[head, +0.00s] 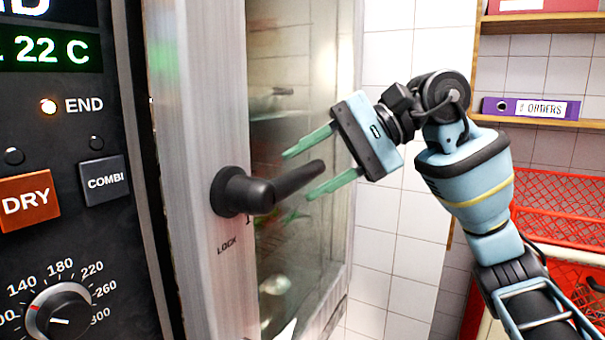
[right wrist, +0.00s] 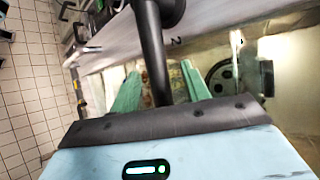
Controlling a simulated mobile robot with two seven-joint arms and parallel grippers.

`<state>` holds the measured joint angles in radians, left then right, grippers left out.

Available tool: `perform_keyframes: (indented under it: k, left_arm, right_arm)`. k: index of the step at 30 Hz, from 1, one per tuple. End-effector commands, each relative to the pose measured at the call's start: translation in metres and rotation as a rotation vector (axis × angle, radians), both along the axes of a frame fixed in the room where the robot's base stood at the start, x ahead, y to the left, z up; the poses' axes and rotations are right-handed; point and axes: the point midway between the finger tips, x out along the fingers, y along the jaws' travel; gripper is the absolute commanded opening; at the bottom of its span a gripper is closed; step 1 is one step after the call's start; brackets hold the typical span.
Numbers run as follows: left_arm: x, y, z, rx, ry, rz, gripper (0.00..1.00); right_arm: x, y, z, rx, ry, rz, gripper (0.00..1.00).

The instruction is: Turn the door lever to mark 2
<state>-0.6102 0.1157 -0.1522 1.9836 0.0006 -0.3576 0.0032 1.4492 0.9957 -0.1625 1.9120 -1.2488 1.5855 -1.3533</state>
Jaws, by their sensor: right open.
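The black door lever (head: 285,182) sits on the pale metal frame of the oven door, its handle pointing right and slightly up. The word LOCK (head: 227,246) and a partly hidden mark show below its hub. My right gripper (head: 298,177) is open, its green fingers above and below the handle's free end. In the right wrist view the lever (right wrist: 152,55) runs between the two fingers (right wrist: 160,90), with gaps visible beside it. The mark 2 (right wrist: 175,42) shows beside the lever there. My left gripper is not in view.
The oven's control panel (head: 75,215), with DRY and COMBI buttons and a round dial, stands left of the door. The door glass (head: 290,60) is behind the lever. A shelf with a purple ORDERS binder (head: 530,108) and red mesh crates (head: 555,210) are at the right.

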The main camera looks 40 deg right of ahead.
Motion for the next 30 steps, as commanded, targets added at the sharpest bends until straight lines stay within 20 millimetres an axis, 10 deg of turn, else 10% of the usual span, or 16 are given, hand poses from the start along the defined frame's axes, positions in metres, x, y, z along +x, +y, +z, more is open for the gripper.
perform_keyframes:
  k: [12,30]
  left_arm:
    - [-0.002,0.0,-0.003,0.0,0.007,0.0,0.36]
    - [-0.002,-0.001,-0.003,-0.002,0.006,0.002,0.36]
  right_arm:
    - [-0.026,-0.042,0.028,0.0,-0.001,-0.002,0.46]
    - [-0.027,-0.045,0.03,0.0,-0.001,-0.001,0.46]
